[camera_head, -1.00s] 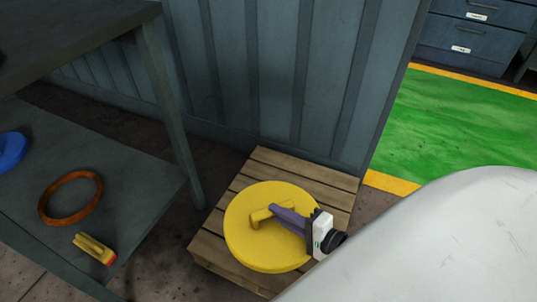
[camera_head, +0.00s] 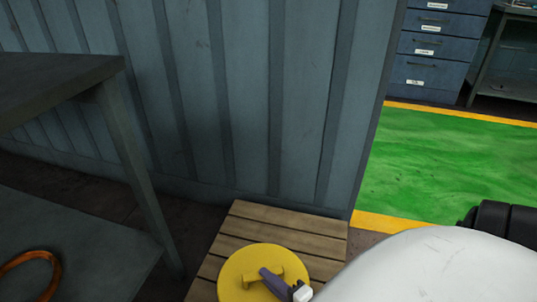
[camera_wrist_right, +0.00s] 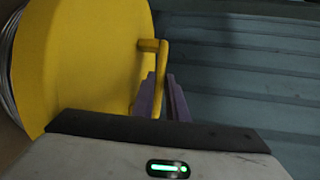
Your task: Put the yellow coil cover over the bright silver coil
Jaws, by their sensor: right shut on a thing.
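The yellow coil cover (camera_head: 234,283) is a round disc with a bar handle on top, low in the head view above the wooden pallet. My right gripper (camera_head: 267,273) is shut on that handle. In the right wrist view the cover (camera_wrist_right: 80,60) fills the left side, and the purple fingers (camera_wrist_right: 161,88) stand on both sides of the handle bar. Silvery wire windings of a coil (camera_wrist_right: 8,65) show past the cover's rim at the far left; whether the cover touches them I cannot tell. The coil is hidden in the head view. My left gripper is out of view.
The slatted wooden pallet (camera_head: 290,222) is close to the blue-grey ribbed wall (camera_head: 245,110). A dark metal shelf table (camera_head: 60,80) stands left, with an orange-brown ring (camera_head: 45,258) on its lower shelf. Green floor (camera_head: 450,170) lies clear at right.

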